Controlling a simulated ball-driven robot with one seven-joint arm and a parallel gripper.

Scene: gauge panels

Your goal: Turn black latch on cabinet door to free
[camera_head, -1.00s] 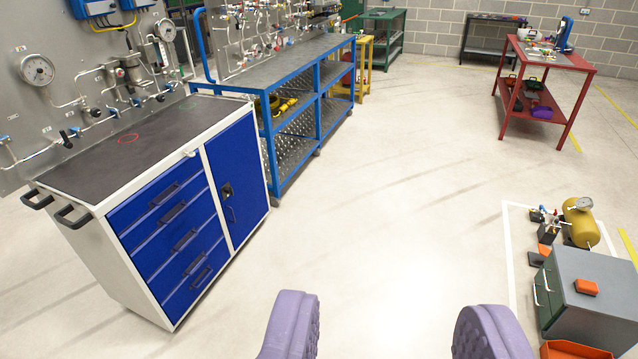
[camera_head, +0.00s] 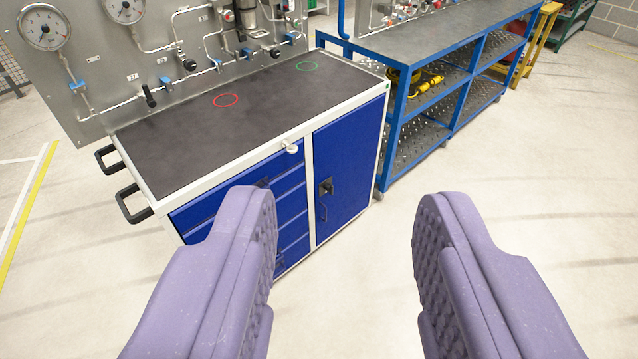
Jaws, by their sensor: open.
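The black latch (camera_head: 326,187) sits on the left side of the blue cabinet door (camera_head: 348,165), at the right end of a white-framed cabinet with a dark top. A small handle hangs just below the latch. My gripper (camera_head: 343,225) is open and empty. Its two purple padded fingers are wide apart in the foreground, and the latch shows between them, farther off. The left finger covers part of the blue drawers (camera_head: 291,205). Which way the latch is turned is too small to tell.
A blue-framed shelf bench (camera_head: 455,90) stands right of the cabinet. Black side handles (camera_head: 130,203) stick out at the cabinet's left end. A gauge panel (camera_head: 110,75) rises behind. Red and green rings mark the top. The floor at right is clear.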

